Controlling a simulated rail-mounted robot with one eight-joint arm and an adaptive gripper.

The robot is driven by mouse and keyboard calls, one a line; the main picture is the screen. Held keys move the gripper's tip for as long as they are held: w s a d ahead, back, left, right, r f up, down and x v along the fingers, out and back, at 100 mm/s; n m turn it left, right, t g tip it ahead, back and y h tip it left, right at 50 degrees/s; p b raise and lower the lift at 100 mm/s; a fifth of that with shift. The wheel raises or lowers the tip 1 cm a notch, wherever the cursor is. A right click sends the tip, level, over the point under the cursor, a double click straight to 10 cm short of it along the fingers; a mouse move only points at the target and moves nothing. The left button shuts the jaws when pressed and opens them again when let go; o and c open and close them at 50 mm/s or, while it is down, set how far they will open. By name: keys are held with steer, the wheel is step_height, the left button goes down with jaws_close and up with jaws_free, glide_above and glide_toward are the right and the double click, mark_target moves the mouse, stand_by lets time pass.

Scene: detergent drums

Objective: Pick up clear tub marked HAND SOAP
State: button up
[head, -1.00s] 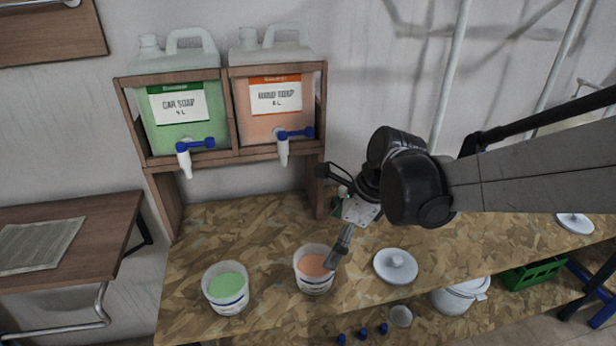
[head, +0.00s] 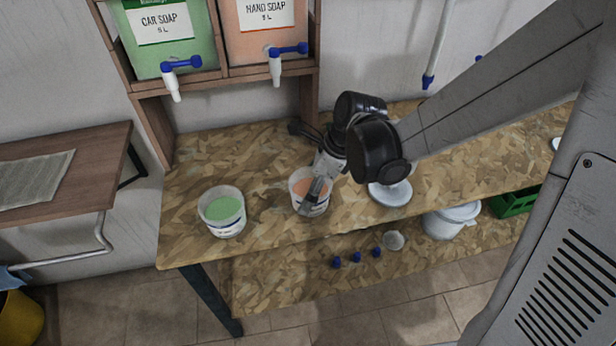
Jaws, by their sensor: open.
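A clear tub of orange soap (head: 299,184) stands upright on the wood-chip bench, below the orange drum labelled HAND SOAP (head: 262,28). The tub's own label is mostly covered and I cannot read it. My gripper (head: 308,204) is open and points down at this tub. One finger crosses the tub's front right side in the picture; I cannot tell if it touches. The other finger is hidden. A second tub, with green soap (head: 222,208), stands to the left, apart from my gripper.
The green CAR SOAP drum (head: 164,35) sits in the wooden rack with a blue-handled tap. A white lid (head: 391,195) lies right of the orange tub, partly behind my arm. Below are blue caps (head: 357,257), a white bucket (head: 443,222) and a green crate (head: 512,204).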

steer(key=shift+x, duration=1.35)
steer(key=c, duration=1.3)
